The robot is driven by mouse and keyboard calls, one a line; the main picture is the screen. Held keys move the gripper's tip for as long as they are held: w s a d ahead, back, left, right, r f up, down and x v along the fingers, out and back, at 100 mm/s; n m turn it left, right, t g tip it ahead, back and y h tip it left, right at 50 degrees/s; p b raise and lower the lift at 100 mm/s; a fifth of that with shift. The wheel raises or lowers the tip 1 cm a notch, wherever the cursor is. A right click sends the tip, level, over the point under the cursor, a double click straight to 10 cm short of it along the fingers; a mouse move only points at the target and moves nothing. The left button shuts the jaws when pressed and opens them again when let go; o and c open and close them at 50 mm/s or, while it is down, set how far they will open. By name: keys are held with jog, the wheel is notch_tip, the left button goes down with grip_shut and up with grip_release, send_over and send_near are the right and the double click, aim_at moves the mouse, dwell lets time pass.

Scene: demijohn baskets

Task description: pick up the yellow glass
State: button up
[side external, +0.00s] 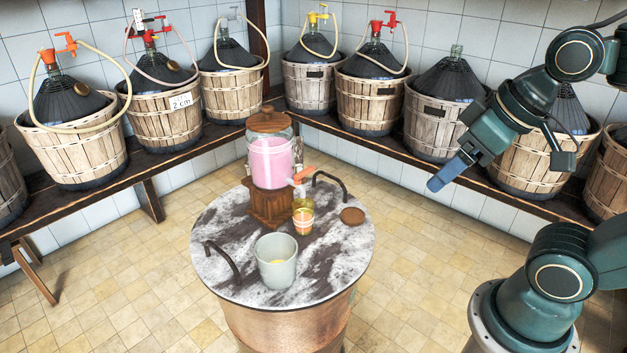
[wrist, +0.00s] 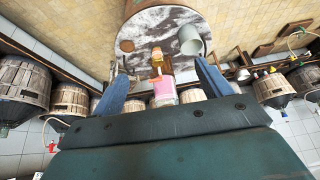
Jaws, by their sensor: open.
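The yellow glass (side external: 303,217) stands upright on the round marble-topped table, just in front of the drink dispenser and under its orange tap. It has an orange and pale band. In the wrist view a small yellowish-orange shape by the dispenser seems to be the glass, but it is too small to be sure. My gripper (side external: 438,183) is in the air to the right of the table, well apart from the glass and higher. In the wrist view its two blue fingers (wrist: 160,70) are spread wide with nothing between them.
The dispenser (side external: 270,165) with pink drink stands behind the glass. Dark curved handles rise from the tabletop (side external: 335,262). Basketed demijohns (side external: 370,100) line wall benches.

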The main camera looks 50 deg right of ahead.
jog(key=w+d+f+m+g+y, duration=0.1)
jog(key=w+f+m+y, duration=0.3)
jog(key=w, duration=0.7)
jog(key=w+d+f+m+y, duration=0.1)
jog(key=w+f+m, duration=0.45)
jog(key=w, duration=0.45)
jog(key=m+t+y, duration=0.5)
jog(key=m+t, duration=0.1)
jog(key=m, duration=1.1)
send_near(297, 207)
jog(key=s+d+r, duration=0.1)
jog(key=s+r, duration=0.2)
jog(key=s, duration=0.1)
jog(key=shift+w+d, duration=0.15)
jog(key=shift+w, duration=0.05)
jog(key=x, duration=0.8)
jog(key=shift+a, duration=0.3)
jog(key=shift+w+a+f, duration=0.1)
jog(key=shift+w+f, duration=0.05)
jog(key=shift+w, duration=0.05)
jog(key=shift+x, duration=2.45)
